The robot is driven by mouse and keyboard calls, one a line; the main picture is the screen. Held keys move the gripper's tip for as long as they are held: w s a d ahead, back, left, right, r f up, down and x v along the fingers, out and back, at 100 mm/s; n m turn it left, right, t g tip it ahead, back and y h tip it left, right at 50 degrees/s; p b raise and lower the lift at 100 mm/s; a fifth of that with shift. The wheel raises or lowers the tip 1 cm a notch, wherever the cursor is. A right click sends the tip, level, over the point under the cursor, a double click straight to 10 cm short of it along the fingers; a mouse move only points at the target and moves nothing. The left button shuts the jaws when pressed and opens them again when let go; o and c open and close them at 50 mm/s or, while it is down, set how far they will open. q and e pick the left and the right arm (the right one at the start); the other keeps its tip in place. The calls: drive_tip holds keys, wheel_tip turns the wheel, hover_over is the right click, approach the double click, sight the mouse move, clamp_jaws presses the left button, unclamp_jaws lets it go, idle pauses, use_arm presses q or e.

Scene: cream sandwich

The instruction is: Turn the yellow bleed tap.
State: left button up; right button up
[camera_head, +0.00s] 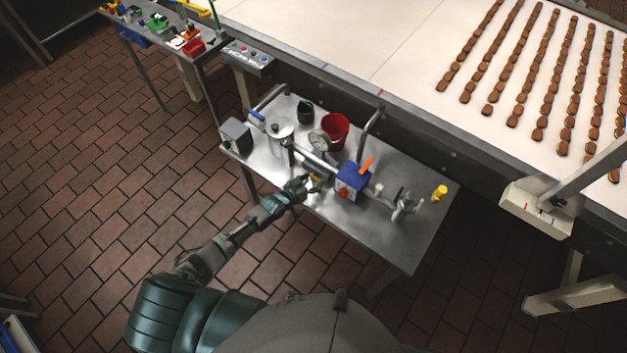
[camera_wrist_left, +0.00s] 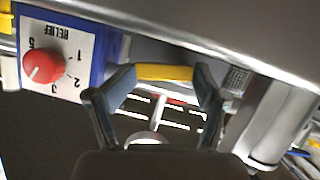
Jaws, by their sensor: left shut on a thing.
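The yellow bleed tap (camera_head: 315,178) shows as a small yellow spot low on the front of the pipework on the metal table. In the left wrist view its yellow lever (camera_wrist_left: 164,72) lies crosswise between my fingertips. My left gripper (camera_head: 306,183) reaches in from the left and is shut on the lever; the fingers (camera_wrist_left: 155,88) touch its two ends. The gripper hides part of the tap in the head view. My right gripper is not in view.
A blue relief box (camera_head: 351,181) with a red knob (camera_wrist_left: 44,65) stands beside the tap. A pressure gauge (camera_head: 319,141), a red cup (camera_head: 335,131) and a steel pot (camera_head: 280,132) are behind. The steel table (camera_head: 400,248) is bare at its front right.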

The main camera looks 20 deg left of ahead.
use_arm(q)
drive_tip(key=shift+w+r, duration=0.15)
drive_tip(key=shift+w, duration=0.1)
drive_tip(key=shift+m+y+p, duration=0.5)
drive_tip(key=shift+p, duration=0.6)
drive_tip(key=shift+m, duration=0.3)
drive_tip(key=shift+f+m+t+y+p, duration=0.25)
drive_tip(key=shift+m+t+y+p, duration=0.05)
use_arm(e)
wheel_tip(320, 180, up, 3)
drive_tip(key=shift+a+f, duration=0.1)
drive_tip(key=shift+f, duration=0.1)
